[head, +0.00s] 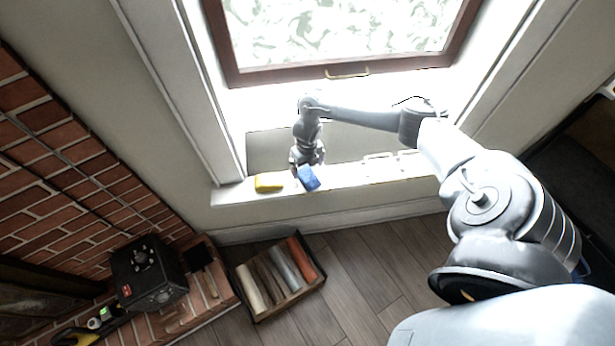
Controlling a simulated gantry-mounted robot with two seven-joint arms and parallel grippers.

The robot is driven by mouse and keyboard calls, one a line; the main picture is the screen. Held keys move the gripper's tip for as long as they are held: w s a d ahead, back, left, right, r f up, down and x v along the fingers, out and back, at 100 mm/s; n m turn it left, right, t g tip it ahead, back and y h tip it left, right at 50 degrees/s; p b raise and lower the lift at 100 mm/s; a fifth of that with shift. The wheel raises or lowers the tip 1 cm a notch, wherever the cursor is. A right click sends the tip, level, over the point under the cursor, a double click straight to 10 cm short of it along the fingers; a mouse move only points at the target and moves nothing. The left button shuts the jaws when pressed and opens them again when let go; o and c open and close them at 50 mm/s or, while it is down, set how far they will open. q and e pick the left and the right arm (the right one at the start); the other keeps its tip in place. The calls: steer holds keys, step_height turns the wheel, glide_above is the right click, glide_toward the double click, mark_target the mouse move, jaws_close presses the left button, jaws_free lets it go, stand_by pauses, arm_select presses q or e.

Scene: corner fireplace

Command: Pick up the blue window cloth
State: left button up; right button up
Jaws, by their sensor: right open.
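The blue window cloth (308,178) lies on the white window sill, at the sill's front edge, right of a yellow cloth or sponge. My right gripper (307,166) is directly above the blue cloth, pointing down, with its fingers open. The fingertips are at or very near the cloth's upper edge; I cannot tell whether they touch it. The gripper hides a little of the cloth's back part. My left gripper is not in the head view.
The yellow item (269,182) sits close beside the cloth. The window frame (290,77) with a brass handle is behind my arm. Below stand a wooden crate (262,318) of rolls and a black box (148,272) on the brick hearth. The sill (375,176) is mostly clear to the right.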

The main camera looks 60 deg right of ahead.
mark_target(308, 174)
steer(key=f, duration=0.3)
steer(key=shift+s+a+f, duration=0.3)
steer(key=shift+f+b, duration=0.3)
steer(key=shift+f, duration=0.3)
steer(key=c, duration=1.1)
